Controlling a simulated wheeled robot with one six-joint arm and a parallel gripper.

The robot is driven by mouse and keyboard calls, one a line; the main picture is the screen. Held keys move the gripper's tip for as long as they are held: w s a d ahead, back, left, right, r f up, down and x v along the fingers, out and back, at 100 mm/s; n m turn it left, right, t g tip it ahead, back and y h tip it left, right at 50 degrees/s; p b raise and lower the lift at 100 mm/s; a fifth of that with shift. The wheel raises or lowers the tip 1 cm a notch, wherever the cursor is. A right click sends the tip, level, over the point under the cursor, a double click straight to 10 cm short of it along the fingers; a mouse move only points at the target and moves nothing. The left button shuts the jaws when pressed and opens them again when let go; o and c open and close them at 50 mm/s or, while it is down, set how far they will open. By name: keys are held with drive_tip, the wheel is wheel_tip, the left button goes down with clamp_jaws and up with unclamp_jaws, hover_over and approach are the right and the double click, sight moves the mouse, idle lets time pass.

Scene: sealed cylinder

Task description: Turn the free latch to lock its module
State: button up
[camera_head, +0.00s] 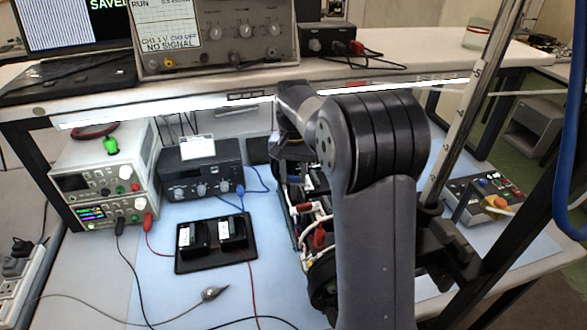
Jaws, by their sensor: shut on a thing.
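The module assembly (312,228) stands on the blue mat, half hidden behind my own arm. It shows red latch-like parts (319,238), white pieces and wires. My gripper (291,178) reaches down at the far upper end of this assembly, below my dark wrist. Its jaws are shut on a small part there, which appears to be a latch. The fingertips and the held part are small and dark, so the contact and the latch's angle cannot be made out. Which module the latch belongs to is hidden.
A black tray (214,268) with two dark blocks lies left of the assembly. Stacked power supplies (102,184) and a dark instrument (202,180) stand behind it. A control box (484,197) sits at the right. A shelf (400,52) overhangs the back. Cables cross the front mat.

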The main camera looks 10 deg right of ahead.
sight(293, 176)
drive_tip(key=shift+n+p, duration=0.7)
drive_tip(key=shift+n, duration=1.5)
drive_tip(key=o, duration=1)
wheel_tip(293, 176, up, 11)
drive_tip(key=shift+f+b, duration=0.1)
drive_tip(key=shift+b, duration=0.3)
wheel_tip(293, 176, down, 11)
drive_tip(key=shift+p, duration=0.45)
